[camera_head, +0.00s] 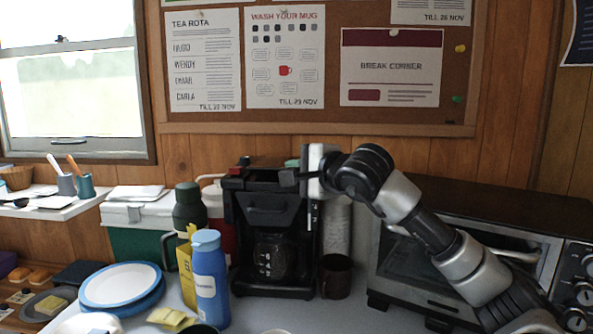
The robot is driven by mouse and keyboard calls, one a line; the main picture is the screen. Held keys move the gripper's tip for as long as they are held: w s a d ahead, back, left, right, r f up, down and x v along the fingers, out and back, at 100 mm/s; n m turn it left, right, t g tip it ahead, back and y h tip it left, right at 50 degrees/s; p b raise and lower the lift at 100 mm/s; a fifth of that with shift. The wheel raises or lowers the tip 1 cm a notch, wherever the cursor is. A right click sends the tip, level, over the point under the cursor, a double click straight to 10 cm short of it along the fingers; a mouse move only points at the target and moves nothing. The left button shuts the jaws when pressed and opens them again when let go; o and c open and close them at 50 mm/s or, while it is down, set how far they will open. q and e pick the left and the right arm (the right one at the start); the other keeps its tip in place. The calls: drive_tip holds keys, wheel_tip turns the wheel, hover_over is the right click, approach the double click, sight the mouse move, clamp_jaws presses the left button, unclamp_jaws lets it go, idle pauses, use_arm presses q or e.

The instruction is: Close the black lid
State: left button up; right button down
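The coffee machine (236,231) is black and stands on the counter against the wall, with a dark glass jug (272,256) in its lower bay. Its black lid (262,173) is at the top of the machine; I cannot tell its exact angle. My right gripper (287,178) reaches in from the right at lid height, its fingers pointing left by the machine's upper right side. The dark fingers blend with the black machine, so I cannot tell whether they touch the lid or how far apart they are. My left gripper is not in view.
A blue bottle (210,280) and a dark green flask (189,210) stand left of the machine. A brown mug (336,276) stands right of it. A toaster oven (420,270) fills the right, under my arm. Blue-rimmed plates (120,284) lie front left.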

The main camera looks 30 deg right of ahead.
drive_tip(key=c, duration=1.2)
unclamp_jaws()
drive_tip(key=shift+f, duration=0.1)
drive_tip(key=shift+c, duration=0.2)
use_arm(q)
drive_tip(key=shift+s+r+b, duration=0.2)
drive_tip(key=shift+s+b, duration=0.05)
drive_tip(key=shift+b, duration=0.3)
use_arm(e)
drive_tip(key=v, duration=1)
drive_tip(key=shift+s, duration=0.4)
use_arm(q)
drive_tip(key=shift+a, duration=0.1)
